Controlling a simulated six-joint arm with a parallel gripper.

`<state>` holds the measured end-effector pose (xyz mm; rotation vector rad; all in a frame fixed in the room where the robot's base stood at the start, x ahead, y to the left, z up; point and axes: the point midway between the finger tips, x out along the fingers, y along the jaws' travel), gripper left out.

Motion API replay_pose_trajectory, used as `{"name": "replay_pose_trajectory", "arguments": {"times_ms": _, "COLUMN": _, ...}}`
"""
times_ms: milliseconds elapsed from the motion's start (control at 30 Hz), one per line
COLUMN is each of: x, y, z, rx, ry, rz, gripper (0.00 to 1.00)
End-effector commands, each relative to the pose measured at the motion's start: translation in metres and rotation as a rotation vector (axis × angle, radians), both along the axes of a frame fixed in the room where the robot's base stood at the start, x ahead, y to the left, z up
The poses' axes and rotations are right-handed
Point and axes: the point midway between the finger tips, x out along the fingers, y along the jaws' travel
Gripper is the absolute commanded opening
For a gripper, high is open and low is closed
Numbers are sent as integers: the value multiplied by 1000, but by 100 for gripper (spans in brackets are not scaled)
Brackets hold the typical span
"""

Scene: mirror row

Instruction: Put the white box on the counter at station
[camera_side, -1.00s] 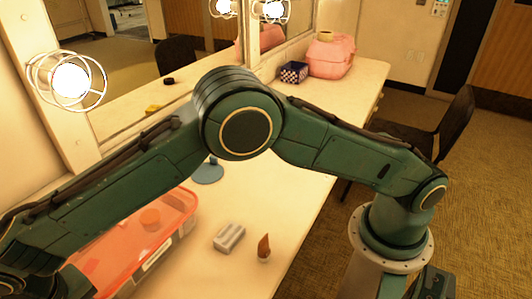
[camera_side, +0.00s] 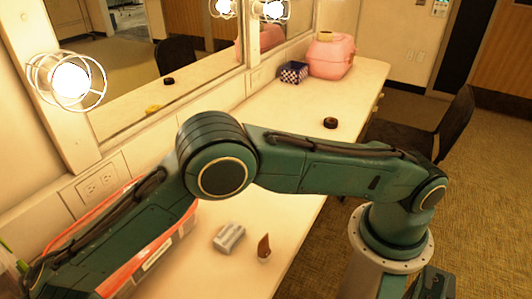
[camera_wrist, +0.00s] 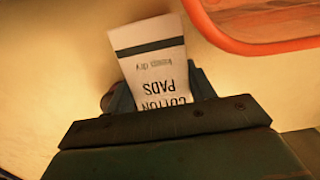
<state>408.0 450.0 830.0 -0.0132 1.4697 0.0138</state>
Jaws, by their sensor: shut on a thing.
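The white box (camera_wrist: 150,62), printed "COTTON PADS" and "keep dry" with a dark stripe, shows upside down in the wrist view. My gripper (camera_wrist: 160,92) is shut on it, with a blue-grey finger at each side of the box. The box's lower part is hidden by the gripper body. How far the box is from the pale surface below, I cannot tell. In the side view my gripper and the box are out of sight past the lower left. The counter (camera_side: 285,112) runs along the mirrors.
An orange-rimmed clear tub (camera_side: 187,222) is partly behind my arm; its rim (camera_wrist: 262,47) is near the box. A grey block (camera_side: 228,238) and a brown pointed piece (camera_side: 263,247) lie at the front.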

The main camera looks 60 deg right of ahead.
Motion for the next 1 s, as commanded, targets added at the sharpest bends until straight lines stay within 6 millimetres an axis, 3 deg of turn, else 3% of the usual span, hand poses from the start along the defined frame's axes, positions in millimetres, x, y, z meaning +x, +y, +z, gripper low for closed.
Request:
{"name": "replay_pose_trajectory", "arguments": {"times_ms": 500, "x": 0, "y": 0, "z": -7, "rx": 2, "ry": -1, "rz": 0, "gripper": 27}}
{"name": "replay_pose_trajectory", "arguments": {"times_ms": 533, "x": 0, "y": 0, "z": -6, "rx": 2, "ry": -1, "rz": 0, "gripper": 60}}
{"name": "replay_pose_trajectory", "arguments": {"times_ms": 600, "x": 0, "y": 0, "z": -6, "rx": 2, "ry": -1, "rz": 0, "gripper": 74}}
{"name": "replay_pose_trajectory", "arguments": {"times_ms": 1000, "x": 0, "y": 0, "z": -4, "rx": 1, "ry": -1, "rz": 0, "gripper": 76}}
